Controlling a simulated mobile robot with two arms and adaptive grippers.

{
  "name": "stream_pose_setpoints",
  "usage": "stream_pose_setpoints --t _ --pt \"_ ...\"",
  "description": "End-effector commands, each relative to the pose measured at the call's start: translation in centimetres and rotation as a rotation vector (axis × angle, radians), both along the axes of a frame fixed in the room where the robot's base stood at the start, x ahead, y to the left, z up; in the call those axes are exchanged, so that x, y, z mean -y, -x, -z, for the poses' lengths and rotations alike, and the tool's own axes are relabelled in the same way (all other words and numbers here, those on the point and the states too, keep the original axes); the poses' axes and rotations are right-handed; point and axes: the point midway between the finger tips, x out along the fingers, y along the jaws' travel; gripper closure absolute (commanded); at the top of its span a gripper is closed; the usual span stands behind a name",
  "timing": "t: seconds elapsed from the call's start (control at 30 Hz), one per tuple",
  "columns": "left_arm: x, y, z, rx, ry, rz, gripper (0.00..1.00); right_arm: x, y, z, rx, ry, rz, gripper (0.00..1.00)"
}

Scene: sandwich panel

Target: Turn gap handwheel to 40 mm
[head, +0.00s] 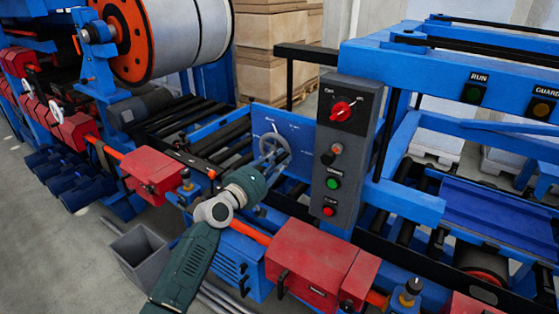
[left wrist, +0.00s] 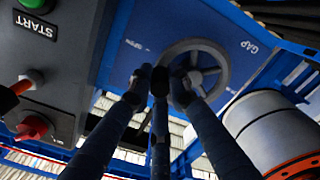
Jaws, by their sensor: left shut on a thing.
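The grey gap handwheel (head: 271,139) stands on a blue panel (head: 264,118) left of the dark control box. In the left wrist view the handwheel (left wrist: 197,46) shows its spokes, with the word GAP on the panel (left wrist: 115,60) beside it. My left gripper (head: 276,161) reaches it from the front. In the left wrist view its dark fingers (left wrist: 160,82) close together on a dark part at the wheel's rim, probably its handle. The fingers hide that part. Small white panel marks are too small to read. My right gripper is not in view.
Red housings (head: 310,262) and an orange shaft lie below the arm. A grey bin (head: 140,255) stands at lower left. Rollers (head: 190,118) lie behind.

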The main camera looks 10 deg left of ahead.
Motion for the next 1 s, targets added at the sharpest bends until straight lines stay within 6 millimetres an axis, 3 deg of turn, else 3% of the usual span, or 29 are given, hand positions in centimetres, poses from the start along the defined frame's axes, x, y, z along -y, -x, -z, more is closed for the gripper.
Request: stream_pose_setpoints --t 0.03,0.6,0.63,0.73,1.0 --pt "-0.12 -0.11 -0.9 0.009 0.016 -0.004 1.0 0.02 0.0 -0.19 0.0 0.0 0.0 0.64" --pt "-0.28 -0.16 -1.12 0.002 0.044 -0.006 1.0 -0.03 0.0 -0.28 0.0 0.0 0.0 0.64" --pt "-0.29 -0.17 -1.13 0.002 0.043 -0.006 0.81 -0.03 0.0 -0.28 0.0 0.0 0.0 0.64" --pt "-0.28 -0.16 -1.09 0.002 0.043 -0.005 0.64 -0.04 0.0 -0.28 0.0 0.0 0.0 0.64" --pt "-0.2 -0.03 -0.6 -0.007 0.041 -0.003 0.64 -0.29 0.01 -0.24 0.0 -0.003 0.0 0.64"
